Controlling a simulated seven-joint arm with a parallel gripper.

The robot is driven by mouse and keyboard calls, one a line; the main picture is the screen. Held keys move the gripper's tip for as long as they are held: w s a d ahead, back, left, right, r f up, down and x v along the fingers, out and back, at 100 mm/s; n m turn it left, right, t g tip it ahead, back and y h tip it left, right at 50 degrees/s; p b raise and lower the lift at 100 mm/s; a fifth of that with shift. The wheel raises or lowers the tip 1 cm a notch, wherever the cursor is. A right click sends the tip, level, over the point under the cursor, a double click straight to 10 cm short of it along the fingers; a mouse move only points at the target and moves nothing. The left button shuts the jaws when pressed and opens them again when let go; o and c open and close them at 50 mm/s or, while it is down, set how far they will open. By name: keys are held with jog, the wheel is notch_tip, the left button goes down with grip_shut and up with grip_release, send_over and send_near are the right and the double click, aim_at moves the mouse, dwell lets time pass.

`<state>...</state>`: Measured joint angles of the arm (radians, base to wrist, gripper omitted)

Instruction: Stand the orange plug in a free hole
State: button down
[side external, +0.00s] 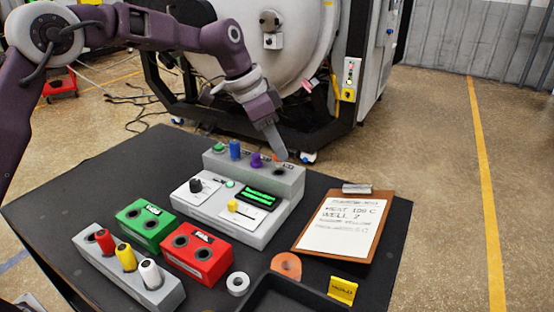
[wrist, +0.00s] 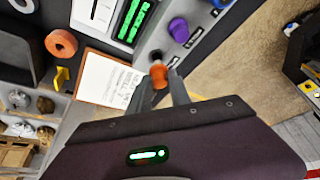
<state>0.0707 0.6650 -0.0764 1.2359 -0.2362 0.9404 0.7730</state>
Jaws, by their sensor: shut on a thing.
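My gripper (side external: 280,157) is above the right end of the grey console's (side external: 294,178) raised back row. It is shut on the orange plug (wrist: 158,76), which shows between the fingertips in the wrist view. In the side view the fingers mostly hide the plug. An empty dark hole (wrist: 156,56) lies just beyond the plug; it also shows below the fingertips in the side view (side external: 279,170). I cannot tell whether the plug's lower end touches it. Green (side external: 218,148), blue (side external: 235,149) and purple (side external: 256,160) plugs stand to the left in the same row.
A green block (side external: 146,222) and a red block (side external: 197,256) have open holes. A grey rack (side external: 160,295) holds red, yellow and white plugs.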

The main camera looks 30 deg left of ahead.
notch_tip(320, 180, up, 6)
jog(key=shift+a+f, duration=0.15)
jog(key=s+a+f+m, duration=0.1)
jog(key=s+a, duration=0.5)
jog(key=a, duration=0.3)
jog(key=s+a+m, duration=0.1)
jog(key=s+a, duration=0.4)
jog(key=a, duration=0.5)
jog(key=s+a+f+m, duration=0.1)
jog(key=s+f, duration=0.2)
jog(key=s, duration=0.4)
jog(key=s+a+f+m+g, duration=0.1)
jog(key=s+f, duration=0.2)
jog(key=s, duration=0.4)
jog(key=s+a+f+m+g+h, duration=0.1)
jog(key=s+a+f+m, duration=0.1)
jog(key=s, duration=0.5)
jog(key=shift+s+f, duration=0.2)
jog(key=shift+f, duration=0.25)
jog(key=shift+d+f, duration=0.15)
jog(key=shift+f, duration=0.35)
jog(key=shift+f, duration=0.45)
